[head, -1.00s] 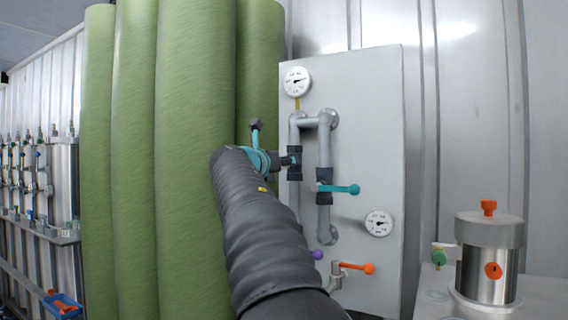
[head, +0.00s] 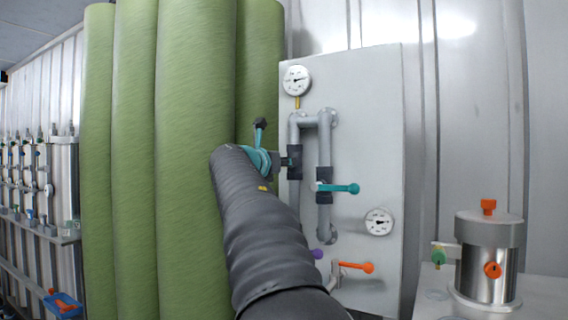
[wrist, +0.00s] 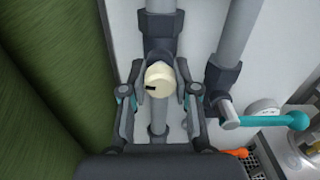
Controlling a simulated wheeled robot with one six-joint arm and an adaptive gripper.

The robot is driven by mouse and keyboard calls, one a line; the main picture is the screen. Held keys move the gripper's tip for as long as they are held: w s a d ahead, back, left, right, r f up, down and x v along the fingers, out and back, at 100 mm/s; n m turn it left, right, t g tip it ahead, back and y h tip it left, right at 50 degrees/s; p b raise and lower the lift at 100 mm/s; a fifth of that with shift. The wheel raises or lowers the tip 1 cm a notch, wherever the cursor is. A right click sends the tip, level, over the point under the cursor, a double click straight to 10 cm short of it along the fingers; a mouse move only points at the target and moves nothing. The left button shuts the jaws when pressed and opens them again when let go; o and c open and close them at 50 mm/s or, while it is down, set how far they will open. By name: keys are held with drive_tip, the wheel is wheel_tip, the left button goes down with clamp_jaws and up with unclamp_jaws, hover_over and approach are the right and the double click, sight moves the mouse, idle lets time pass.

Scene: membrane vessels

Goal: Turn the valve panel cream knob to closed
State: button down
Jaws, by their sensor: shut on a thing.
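The cream knob (wrist: 160,80) shows in the wrist view as a round cap with a short dark mark on its left part. It sits on a dark valve body on a grey pipe. My gripper (wrist: 160,90) has one finger on each side of the knob and is shut on it. In the head view my arm reaches to the valve panel (head: 365,120), and my gripper (head: 290,162) is at the left pipe; the knob is hidden there.
A teal lever (head: 340,188) is on the right pipe, close to my gripper's right side in the wrist view (wrist: 285,121). An orange lever (head: 357,267) and a purple knob (head: 317,254) are lower. Green columns (head: 195,150) stand close on the left.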

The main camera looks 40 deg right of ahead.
drive_tip(key=m, duration=0.4)
drive_tip(key=m+b, duration=0.1)
drive_tip(key=m, duration=0.4)
drive_tip(key=m+b, duration=0.1)
drive_tip(key=m, duration=0.3)
drive_tip(key=shift+f+m+b, duration=0.1)
drive_tip(key=shift+m+b, duration=0.2)
drive_tip(key=m+b, duration=0.1)
drive_tip(key=m, duration=0.3)
drive_tip(key=m+b, duration=0.1)
drive_tip(key=m, duration=0.3)
drive_tip(key=shift+b, duration=0.35)
drive_tip(key=m+b, duration=0.1)
drive_tip(key=m, duration=0.3)
drive_tip(key=shift+m, duration=0.3)
drive_tip(key=m+b, duration=0.1)
drive_tip(key=m, duration=0.3)
drive_tip(key=shift+b, duration=0.3)
drive_tip(key=shift+m+b, duration=0.35)
drive_tip(key=shift+m, duration=1.65)
